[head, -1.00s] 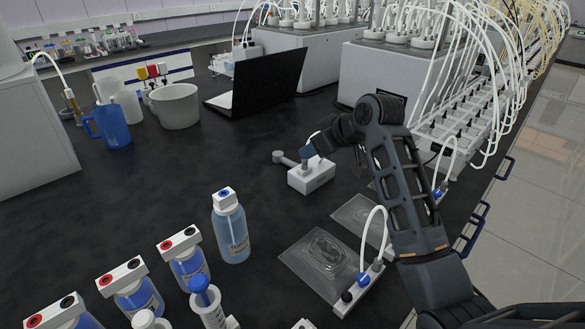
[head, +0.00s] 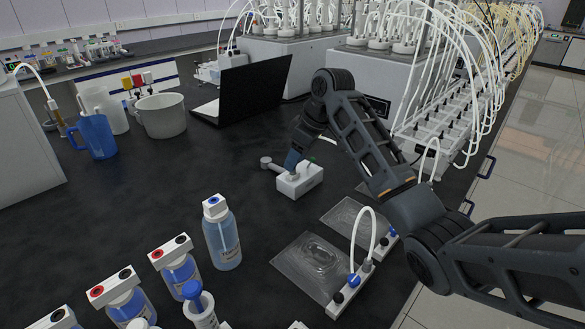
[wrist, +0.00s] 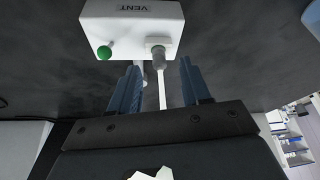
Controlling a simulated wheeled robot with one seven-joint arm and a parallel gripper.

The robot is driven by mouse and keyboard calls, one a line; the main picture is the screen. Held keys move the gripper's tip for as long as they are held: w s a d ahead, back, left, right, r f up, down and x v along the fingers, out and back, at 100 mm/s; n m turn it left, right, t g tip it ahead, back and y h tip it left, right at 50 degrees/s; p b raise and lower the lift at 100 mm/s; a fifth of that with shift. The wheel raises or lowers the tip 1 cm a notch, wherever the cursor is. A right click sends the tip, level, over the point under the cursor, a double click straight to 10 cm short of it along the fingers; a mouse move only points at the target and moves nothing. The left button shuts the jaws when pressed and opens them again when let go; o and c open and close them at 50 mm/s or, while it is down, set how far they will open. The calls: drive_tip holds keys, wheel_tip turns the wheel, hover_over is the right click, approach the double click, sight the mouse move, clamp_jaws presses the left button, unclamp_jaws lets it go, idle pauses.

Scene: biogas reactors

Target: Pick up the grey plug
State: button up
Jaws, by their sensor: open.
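The grey plug (wrist: 157,50) sits at the edge of a white box (wrist: 125,27) marked VENT in the wrist view, with a green knob (wrist: 104,53) beside it. My gripper (wrist: 160,80) is open, its two blue fingers apart on either side of the plug's line. The plug appears between and just beyond the fingertips; I cannot tell whether they touch it.
A grey rod with a round end (head: 266,162) extends left of the box. A laptop (head: 250,90) stands behind. Clear sheets (head: 308,262) lie in front, and a blue-liquid bottle (head: 222,235) stands front left.

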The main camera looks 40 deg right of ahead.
drive_tip(key=shift+x, duration=0.9)
clamp_jaws()
